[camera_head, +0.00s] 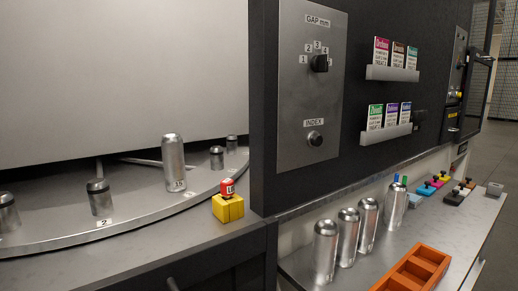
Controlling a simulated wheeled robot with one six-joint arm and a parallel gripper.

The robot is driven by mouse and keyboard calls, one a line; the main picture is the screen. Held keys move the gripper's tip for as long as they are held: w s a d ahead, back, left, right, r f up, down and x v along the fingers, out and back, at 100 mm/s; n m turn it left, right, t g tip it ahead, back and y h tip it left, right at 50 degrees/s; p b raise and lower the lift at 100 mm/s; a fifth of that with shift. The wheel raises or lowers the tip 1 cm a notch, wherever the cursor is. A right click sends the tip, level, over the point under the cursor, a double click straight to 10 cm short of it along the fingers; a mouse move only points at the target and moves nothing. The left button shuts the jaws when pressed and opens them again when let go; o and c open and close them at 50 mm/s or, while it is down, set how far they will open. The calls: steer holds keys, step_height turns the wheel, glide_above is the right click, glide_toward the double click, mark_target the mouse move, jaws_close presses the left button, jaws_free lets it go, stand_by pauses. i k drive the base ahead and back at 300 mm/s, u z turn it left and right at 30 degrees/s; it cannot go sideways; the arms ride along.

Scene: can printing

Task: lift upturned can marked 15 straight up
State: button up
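A silver upturned can (173,160) stands upright on the curved metal table (50,228) at the left. A small label near its foot seems to read 15, but the print is too small to be sure. The can is taller than the short metal posts beside it. My gripper is not in view, so nothing of mine is seen at the can.
Short posts (99,197) and (217,157) flank the can. A yellow block with a red top (228,205) sits at the table's edge. Several silver cans (326,250) and an orange tray (412,270) occupy the right counter.

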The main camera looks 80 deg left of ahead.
mark_target(172, 145)
steer(key=z, duration=0.2)
steer(key=k, duration=1.1)
steer(key=u, duration=1.95)
steer(key=i, duration=0.15)
steer(key=z, duration=0.1)
